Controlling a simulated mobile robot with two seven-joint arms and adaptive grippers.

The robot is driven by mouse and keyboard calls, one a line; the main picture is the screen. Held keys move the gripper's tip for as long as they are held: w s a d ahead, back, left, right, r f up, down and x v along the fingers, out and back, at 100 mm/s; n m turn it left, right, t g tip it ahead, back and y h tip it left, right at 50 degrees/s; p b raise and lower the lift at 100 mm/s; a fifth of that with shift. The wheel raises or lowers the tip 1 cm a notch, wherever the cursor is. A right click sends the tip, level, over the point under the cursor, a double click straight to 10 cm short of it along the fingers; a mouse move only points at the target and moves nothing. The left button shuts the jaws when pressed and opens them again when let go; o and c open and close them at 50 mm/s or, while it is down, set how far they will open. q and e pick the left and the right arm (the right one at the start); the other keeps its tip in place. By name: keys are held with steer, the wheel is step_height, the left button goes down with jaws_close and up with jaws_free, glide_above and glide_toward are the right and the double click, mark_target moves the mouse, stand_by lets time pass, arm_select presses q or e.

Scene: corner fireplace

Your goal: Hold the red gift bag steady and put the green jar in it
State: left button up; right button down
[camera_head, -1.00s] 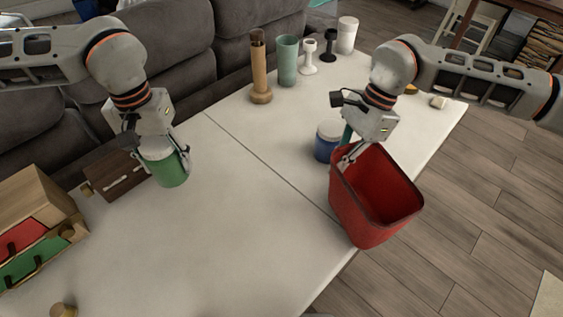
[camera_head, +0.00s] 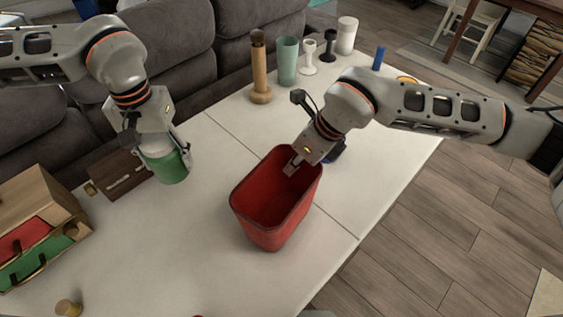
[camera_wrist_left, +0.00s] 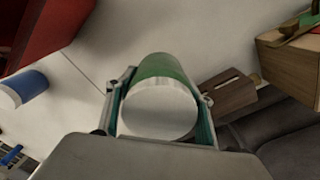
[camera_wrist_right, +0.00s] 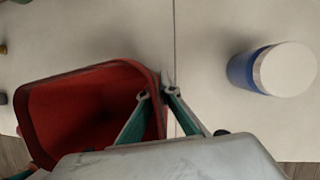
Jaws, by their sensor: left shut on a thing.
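The green jar (camera_head: 172,168) has a white lid and is upright at the left of the table. My left gripper (camera_head: 165,160) is shut on it from above, one finger on each side, as the left wrist view shows (camera_wrist_left: 160,66). I cannot tell whether the jar touches the table. The red gift bag (camera_head: 268,229) stands open-topped and upright near the middle of the table, right of the jar. My right gripper (camera_head: 291,168) is shut on its far rim; the right wrist view shows the fingertips on both sides of the rim (camera_wrist_right: 95,72).
A blue jar with a white lid (camera_wrist_right: 247,72) stands behind the bag, mostly hidden by my right arm in the head view. A wooden box with red and green drawers (camera_head: 35,225) is at the left. Several cups and holders (camera_head: 288,62) stand at the back. Table between jar and bag is clear.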

steer(key=shift+s+a+r+m+t, duration=0.1)
steer(key=shift+a+r+m+t, duration=0.15)
steer(key=shift+a+m, duration=0.45)
steer(key=shift+a+r+m+t, duration=0.1)
steer(key=shift+a+m+t, duration=0.15)
steer(key=shift+a+m, duration=0.4)
arm_select(q)
steer(key=shift+f+b, duration=0.4)
steer(key=shift+f, duration=0.2)
arm_select(e)
steer(key=shift+f, duration=0.9)
steer(key=c, duration=2.7)
jaws_free()
steer(key=shift+c, duration=0.2)
steer(key=o, duration=0.6)
jaws_close()
steer(key=shift+c, duration=0.2)
jaws_free()
